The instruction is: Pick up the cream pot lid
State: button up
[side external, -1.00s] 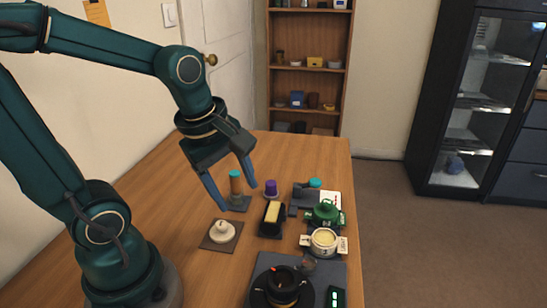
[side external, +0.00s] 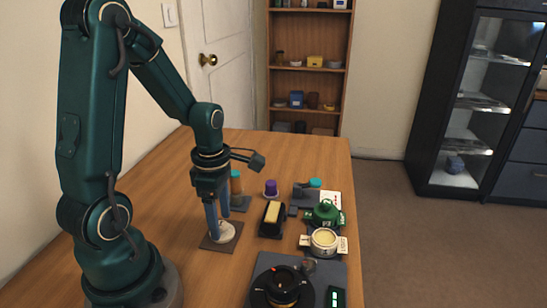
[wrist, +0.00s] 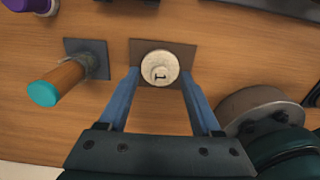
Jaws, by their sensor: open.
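The cream pot lid (side external: 228,233) is a pale round disc with a small raised knob. It lies flat on a brown square mat (side external: 207,246) on the table. In the wrist view the lid (wrist: 159,68) sits between and near the tips of my blue fingers. My gripper (side external: 218,228) is open and points down over the lid, one finger on each side. Part of the lid is hidden behind the fingers in the side view. I cannot tell whether either finger touches it.
A copper-coloured cylinder with a teal top (wrist: 56,84) stands on a grey plate close to the mat. A black holder with a yellow block (side external: 271,219), a purple-capped piece (side external: 270,188), a green pot (side external: 325,213) and a cream pot (side external: 323,242) stand to the right.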

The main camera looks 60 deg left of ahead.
jog(key=shift+f, duration=0.2)
jog(key=shift+c, duration=0.3)
grip_shut()
jog(key=shift+r, duration=0.1)
